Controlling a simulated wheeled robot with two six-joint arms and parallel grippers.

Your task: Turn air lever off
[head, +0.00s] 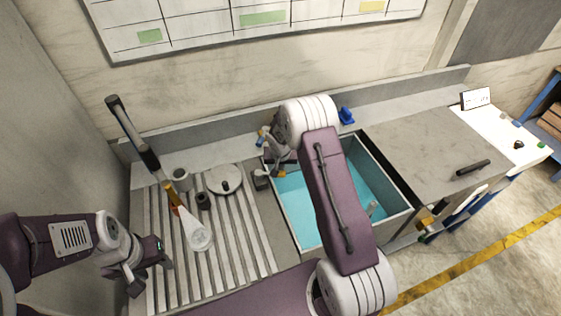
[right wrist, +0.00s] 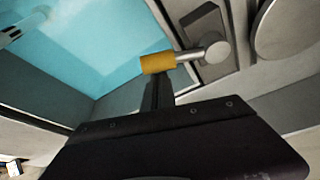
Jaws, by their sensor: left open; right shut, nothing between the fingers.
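The lever I take for the air lever has a yellow handle (right wrist: 157,63) on a metal stem with a round grey end (right wrist: 217,52), beside a dark grey base. In the head view the yellow handle (head: 281,174) shows at the sink's left edge, near a small dark block (head: 260,180). My right gripper (right wrist: 157,84) is shut and empty. Its fingertips are at the handle's near side; I cannot tell whether they touch. In the head view my right arm partly hides this area. My left gripper (head: 149,274) is open and empty, low over the grooved board's left side.
A sink with blue-green water (head: 295,205) lies under my right arm. A blue fitting (head: 347,116) stands behind it. A long slanted tool (head: 150,160) and a round grey lid (head: 223,179) are over the grooved board (head: 230,240). The grey counter (head: 425,150) at right is mostly clear.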

